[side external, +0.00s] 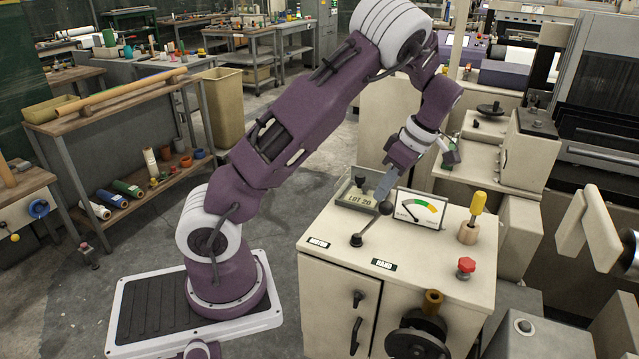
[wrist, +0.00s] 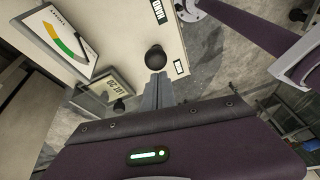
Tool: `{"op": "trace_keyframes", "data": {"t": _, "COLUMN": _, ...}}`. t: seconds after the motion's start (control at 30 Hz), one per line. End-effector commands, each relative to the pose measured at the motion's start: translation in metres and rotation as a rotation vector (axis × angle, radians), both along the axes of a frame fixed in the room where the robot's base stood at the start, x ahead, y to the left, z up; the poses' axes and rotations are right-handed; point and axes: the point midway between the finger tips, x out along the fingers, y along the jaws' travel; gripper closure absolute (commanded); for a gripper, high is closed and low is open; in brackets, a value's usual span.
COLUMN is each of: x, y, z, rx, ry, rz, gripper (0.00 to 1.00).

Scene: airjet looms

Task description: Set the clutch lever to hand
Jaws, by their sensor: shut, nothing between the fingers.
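The clutch lever (side external: 371,225) rises from a dark round pivot on top of the cream cabinet (side external: 430,245). It tilts up and right in the side view to a black ball knob (side external: 386,208), also seen in the wrist view (wrist: 156,58). The MOTOR label (side external: 317,243) is left of the pivot and the HAND label (side external: 384,264) is front right of it. My gripper (side external: 381,197) is shut and empty, fingers pointing down just behind the knob. In the wrist view the fingertips (wrist: 155,84) overlap or nearly meet the knob; contact is unclear.
A LOT 20 tray (side external: 345,193) and a gauge (side external: 421,208) stand close behind the lever. A yellow-handled tool (side external: 476,206) in a holder and a red knob (side external: 466,265) are to the right. A handwheel (side external: 418,338) projects from the cabinet front.

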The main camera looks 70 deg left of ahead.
Motion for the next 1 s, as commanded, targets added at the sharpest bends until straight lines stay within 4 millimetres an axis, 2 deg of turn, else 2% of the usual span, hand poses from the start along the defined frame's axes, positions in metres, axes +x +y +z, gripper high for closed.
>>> {"op": "trace_keyframes", "data": {"t": 0.1, "x": 0.006, "y": -0.007, "z": -0.003, "rx": -0.011, "ry": -0.012, "rz": -0.006, "gripper": 1.00}}
{"op": "trace_keyframes", "data": {"t": 0.57, "x": 0.006, "y": -0.006, "z": -0.002, "rx": -0.010, "ry": -0.015, "rz": -0.012, "gripper": 1.00}}
{"op": "trace_keyframes", "data": {"t": 0.8, "x": -0.014, "y": 0.027, "z": 0.028, "rx": 0.002, "ry": -0.008, "rz": -0.005, "gripper": 1.00}}
{"op": "trace_keyframes", "data": {"t": 1.0, "x": 0.004, "y": 0.011, "z": 0.074, "rx": 0.003, "ry": -0.007, "rz": -0.008, "gripper": 1.00}}
